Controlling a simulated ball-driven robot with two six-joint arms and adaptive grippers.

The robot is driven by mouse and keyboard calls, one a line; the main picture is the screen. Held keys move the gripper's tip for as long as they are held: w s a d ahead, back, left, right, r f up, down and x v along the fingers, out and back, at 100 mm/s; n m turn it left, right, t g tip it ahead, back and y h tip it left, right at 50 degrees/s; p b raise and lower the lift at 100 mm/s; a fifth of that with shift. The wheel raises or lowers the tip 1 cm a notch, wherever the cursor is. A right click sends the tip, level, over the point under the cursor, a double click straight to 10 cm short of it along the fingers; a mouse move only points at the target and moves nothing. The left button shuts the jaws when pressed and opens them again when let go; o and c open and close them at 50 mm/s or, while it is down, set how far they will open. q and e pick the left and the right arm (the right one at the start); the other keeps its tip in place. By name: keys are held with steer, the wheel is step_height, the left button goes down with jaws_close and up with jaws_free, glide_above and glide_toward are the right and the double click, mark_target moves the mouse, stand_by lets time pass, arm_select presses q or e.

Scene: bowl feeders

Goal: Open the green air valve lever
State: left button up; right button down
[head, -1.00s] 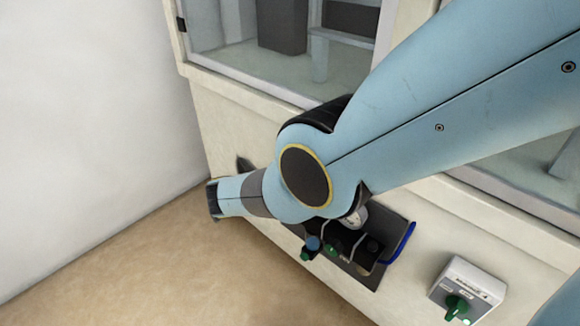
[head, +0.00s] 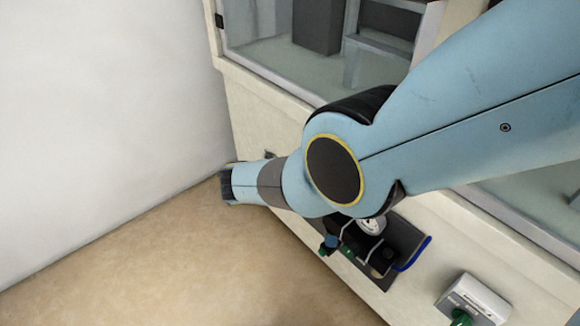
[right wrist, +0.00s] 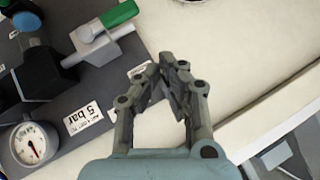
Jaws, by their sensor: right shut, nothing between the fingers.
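The green lever (right wrist: 120,14) shows at the top of the right wrist view, lying along a light grey valve body (right wrist: 92,42) on a dark plate. My right gripper (right wrist: 175,62) is shut and empty. Its fingertips are to the lower right of the lever in that view, apart from it, over the pale machine face. In the head view my right arm crosses from the upper right, and its gripper is hidden. I cannot make out the lever for certain there. My left gripper is not in view.
A pressure gauge (right wrist: 35,143), a "5 bar" label (right wrist: 85,118) and a blue knob (right wrist: 22,48) share the dark plate. In the head view a blue hose (head: 414,255) curves beside the plate. A white switch box (head: 474,299) sits to its right. Open floor (head: 190,265) lies lower left.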

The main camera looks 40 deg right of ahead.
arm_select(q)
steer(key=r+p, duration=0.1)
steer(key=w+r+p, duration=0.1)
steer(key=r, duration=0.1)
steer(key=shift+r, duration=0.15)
arm_select(e)
steer(key=a+r, duration=0.4)
steer(key=shift+s+a+r, duration=0.25)
steer(key=shift+s, duration=0.05)
steer(key=shift+d+f, duration=0.1)
steer(key=s+a+f+n+t+y, duration=0.1)
steer(key=s+f+n+t+y, duration=0.2)
steer(key=s+f+n+y, duration=0.85)
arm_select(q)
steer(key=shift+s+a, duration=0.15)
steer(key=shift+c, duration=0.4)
arm_select(e)
steer(key=s+d+f+n+g+h, duration=0.1)
steer(key=s+f, duration=0.3)
steer(key=s, duration=1)
steer(key=s+d+f+n+g+h, duration=0.1)
steer(key=s+f+n+g, duration=0.3)
steer(key=s, duration=1)
steer(key=s+d+f+n+g+h, duration=0.1)
steer(key=s+d+f+n+g, duration=0.1)
steer(key=s, duration=1.2)
step_height(320, 180, down, 2)
steer(key=shift+d+f+n+g, duration=0.15)
steer(key=shift+n+g, duration=0.15)
steer(key=shift+n, duration=0.35)
